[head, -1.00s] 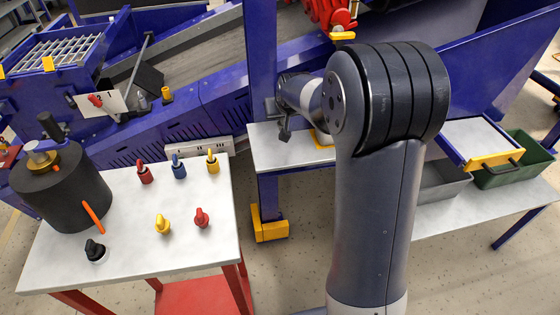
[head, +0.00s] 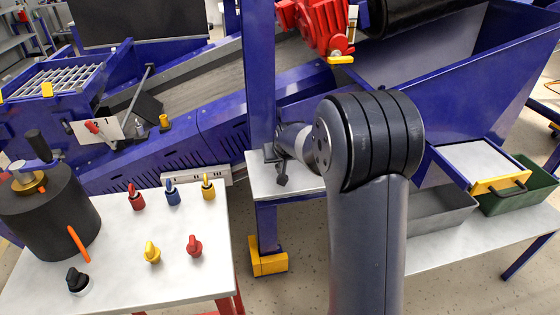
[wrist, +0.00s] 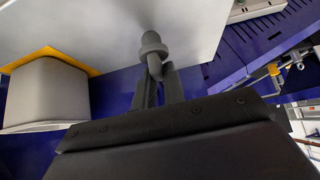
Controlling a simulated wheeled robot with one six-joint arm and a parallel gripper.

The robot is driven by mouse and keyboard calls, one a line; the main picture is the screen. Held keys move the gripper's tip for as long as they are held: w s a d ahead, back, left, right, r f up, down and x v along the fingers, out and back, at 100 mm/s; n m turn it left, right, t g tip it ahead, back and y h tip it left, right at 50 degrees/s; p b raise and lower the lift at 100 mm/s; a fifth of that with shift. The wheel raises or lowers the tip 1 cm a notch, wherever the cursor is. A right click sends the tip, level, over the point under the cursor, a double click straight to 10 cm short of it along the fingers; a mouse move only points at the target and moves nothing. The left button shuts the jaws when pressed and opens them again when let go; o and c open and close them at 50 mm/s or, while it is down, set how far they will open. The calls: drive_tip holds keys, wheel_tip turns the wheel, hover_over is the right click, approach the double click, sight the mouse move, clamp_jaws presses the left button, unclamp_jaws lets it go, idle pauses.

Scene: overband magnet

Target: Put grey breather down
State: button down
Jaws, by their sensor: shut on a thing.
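The grey breather (wrist: 153,48) shows in the wrist view as a dark grey rounded cap on a bent stem. My gripper (wrist: 160,90) is shut on it, with the stem between the fingertips. In the head view my gripper (head: 276,158) is at the small white table (head: 258,184) beside the blue post, largely hidden by my wrist and arm. In the wrist view the white tabletop (wrist: 100,22) lies behind the breather. I cannot tell whether the breather touches it.
A light grey block (wrist: 48,92) by a yellow edge is close by in the wrist view. The blue post (head: 260,100) stands at the table. Left is a bench (head: 205,270) with several coloured plugs and a black cylinder (head: 45,215). Grey (head: 440,212) and green (head: 520,190) bins are right.

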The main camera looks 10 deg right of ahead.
drive_tip(key=shift+f, duration=0.3)
drive_tip(key=shift+f, duration=0.2)
drive_tip(key=c, duration=1.5)
unclamp_jaws()
drive_tip(key=shift+r, duration=0.2)
drive_tip(key=shift+s+r, duration=0.1)
drive_tip(key=shift+r, duration=0.1)
drive_tip(key=v, duration=1.1)
drive_tip(key=shift+s+r, duration=0.2)
drive_tip(key=shift+s, duration=0.1)
